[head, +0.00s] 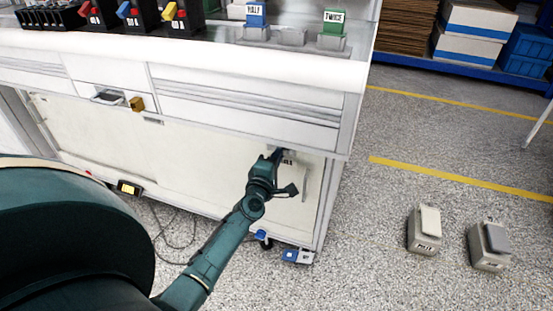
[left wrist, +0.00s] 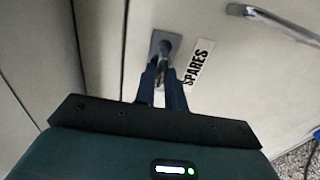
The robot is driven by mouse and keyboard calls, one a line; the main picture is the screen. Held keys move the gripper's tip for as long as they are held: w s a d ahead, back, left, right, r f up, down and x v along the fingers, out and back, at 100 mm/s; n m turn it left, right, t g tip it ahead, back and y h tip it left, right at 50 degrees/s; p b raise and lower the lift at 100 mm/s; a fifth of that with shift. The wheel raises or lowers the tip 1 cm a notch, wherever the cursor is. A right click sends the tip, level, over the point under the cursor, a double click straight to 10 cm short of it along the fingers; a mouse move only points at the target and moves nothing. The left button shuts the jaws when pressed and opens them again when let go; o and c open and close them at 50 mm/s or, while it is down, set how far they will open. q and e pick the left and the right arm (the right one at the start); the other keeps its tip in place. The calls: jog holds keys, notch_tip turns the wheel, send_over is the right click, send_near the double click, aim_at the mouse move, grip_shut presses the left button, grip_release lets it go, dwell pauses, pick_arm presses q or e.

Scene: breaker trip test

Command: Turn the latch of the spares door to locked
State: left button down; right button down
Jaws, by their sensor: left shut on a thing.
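The spares door (head: 222,165) is the cream panel on the front of the white bench and looks closed. Its latch (left wrist: 165,46) is a grey metal piece on a small plate, beside the black-on-white SPARES label (left wrist: 198,62). My left gripper (left wrist: 164,74) is shut on the latch, with one dark finger on either side of it. In the head view the left gripper (head: 279,154) reaches the door's upper right part, and it and the arm largely hide the latch. The fingers cover the latch's lower part, so I cannot tell its exact turn. My right gripper is not in view.
A bar handle (left wrist: 272,21) is on the door right of the label. The bench top (head: 190,48) overhangs the door and carries breakers (head: 97,15). Two pedals (head: 425,229) (head: 489,246) stand on the floor at right. A cable (head: 178,234) lies below the bench.

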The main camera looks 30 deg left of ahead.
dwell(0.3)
pick_arm(q)
jog(key=c, duration=1.5)
grip_release()
jog(key=shift+o, duration=0.2)
jog(key=p+v, duration=0.1)
jog(key=v, duration=1.2)
jog(key=shift+p, duration=0.4)
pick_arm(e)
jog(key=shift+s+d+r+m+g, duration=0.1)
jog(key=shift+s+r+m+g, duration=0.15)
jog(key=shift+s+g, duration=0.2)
pick_arm(q)
jog(key=shift+s, duration=0.1)
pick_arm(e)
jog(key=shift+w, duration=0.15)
